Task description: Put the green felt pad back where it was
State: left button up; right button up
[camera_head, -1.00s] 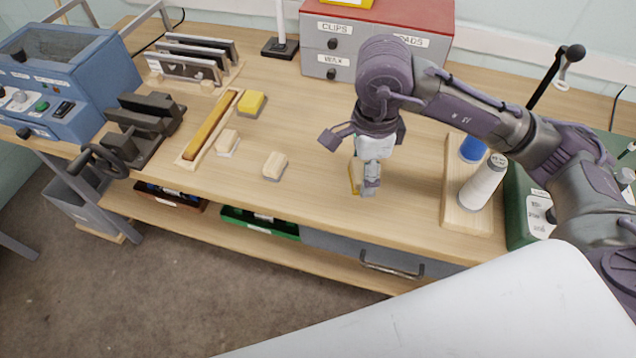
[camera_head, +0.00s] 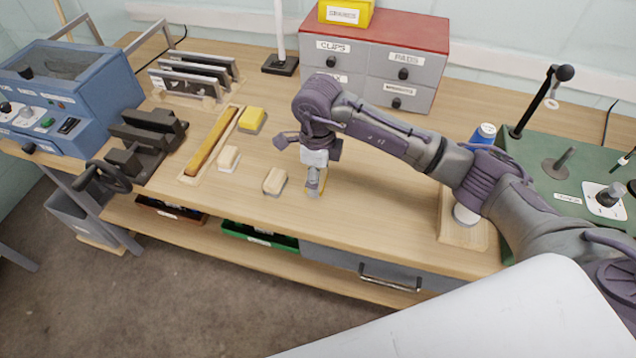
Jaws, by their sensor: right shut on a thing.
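My right gripper (camera_head: 315,188) points down over the middle of the bench, shut on a small, mostly hidden thing. Only a yellowish edge of this held thing (camera_head: 323,184) shows beside the fingers. I cannot tell whether it touches the bench top. A pale block with a grey underside (camera_head: 275,181) lies just left of the gripper, apart from it. I cannot make out a green felt pad. My left gripper is not in view.
Behind stands a grey drawer cabinet (camera_head: 347,62) with a red top. A wooden spool board (camera_head: 449,222) lies at the right. The bench (camera_head: 385,210) is clear between gripper and board.

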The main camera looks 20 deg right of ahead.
jog(key=shift+f, duration=0.35)
notch_tip(320, 180, down, 2)
jog(key=shift+s+f+p, duration=0.1)
jog(key=shift+f+p, duration=0.1)
jog(key=shift+p, duration=0.45)
jog(key=shift+f, duration=0.4)
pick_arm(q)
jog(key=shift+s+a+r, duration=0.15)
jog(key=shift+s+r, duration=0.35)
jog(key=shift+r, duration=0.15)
pick_arm(e)
jog(key=shift+f, duration=0.1)
jog(key=shift+f, duration=0.15)
jog(key=o, duration=1.1)
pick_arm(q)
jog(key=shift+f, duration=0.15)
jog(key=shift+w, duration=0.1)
